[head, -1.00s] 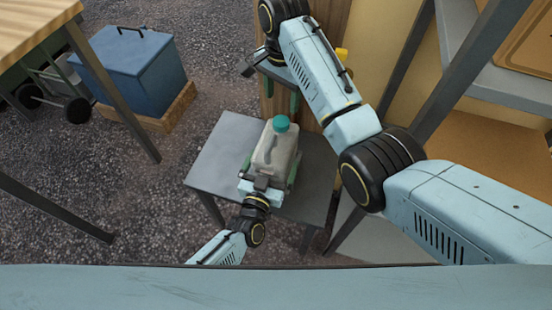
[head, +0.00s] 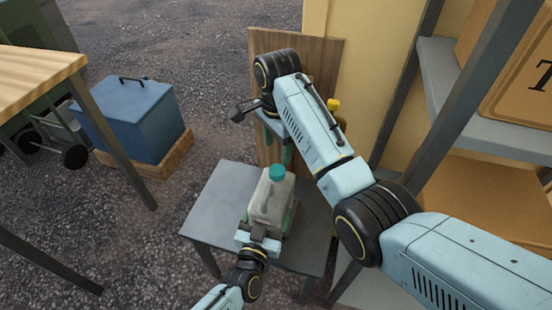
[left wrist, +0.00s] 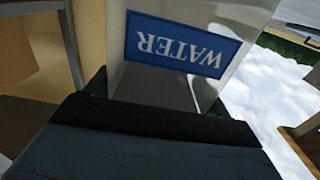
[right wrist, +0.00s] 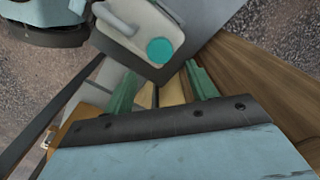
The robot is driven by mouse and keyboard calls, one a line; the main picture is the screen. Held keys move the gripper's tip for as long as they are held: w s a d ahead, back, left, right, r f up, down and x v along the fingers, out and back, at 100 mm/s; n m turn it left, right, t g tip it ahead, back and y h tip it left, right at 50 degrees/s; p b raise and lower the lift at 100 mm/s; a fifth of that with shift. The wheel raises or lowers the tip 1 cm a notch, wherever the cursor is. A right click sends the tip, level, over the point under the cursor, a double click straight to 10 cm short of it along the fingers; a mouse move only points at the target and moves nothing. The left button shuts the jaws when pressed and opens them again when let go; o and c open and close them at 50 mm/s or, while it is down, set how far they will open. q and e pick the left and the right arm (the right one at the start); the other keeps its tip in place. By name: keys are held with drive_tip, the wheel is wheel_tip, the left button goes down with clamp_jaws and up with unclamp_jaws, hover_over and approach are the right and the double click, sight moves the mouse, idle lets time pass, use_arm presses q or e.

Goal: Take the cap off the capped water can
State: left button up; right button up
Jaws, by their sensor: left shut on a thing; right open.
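The water can (head: 270,198) is a pale translucent jug standing upright on a small grey table (head: 212,200). Its teal cap (head: 278,172) is on its neck, and the cap also shows in the right wrist view (right wrist: 159,51). A blue WATER label (left wrist: 180,44) faces my left wrist camera. My left gripper (head: 266,225) is shut on the can's body from the near side. My right gripper (head: 280,150) is raised beyond the can, pointing down, apart from the cap. In the right wrist view its green fingers (right wrist: 160,84) are spread and empty.
A wooden board (head: 322,80) stands behind the table. A grey shelf rack (head: 455,90) with boxes is at the right. A blue cooler (head: 135,118) sits on a wooden base at the left, beside a wooden-topped table (head: 35,70). Something yellow (head: 333,104) is partly hidden behind my right arm.

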sight(277, 170)
drive_tip(key=m, duration=0.7)
drive_tip(key=shift+m, duration=0.4)
drive_tip(key=m, duration=0.6)
drive_tip(key=shift+f+m, duration=0.1)
drive_tip(key=shift+m, duration=0.3)
drive_tip(key=shift+f, duration=3.95)
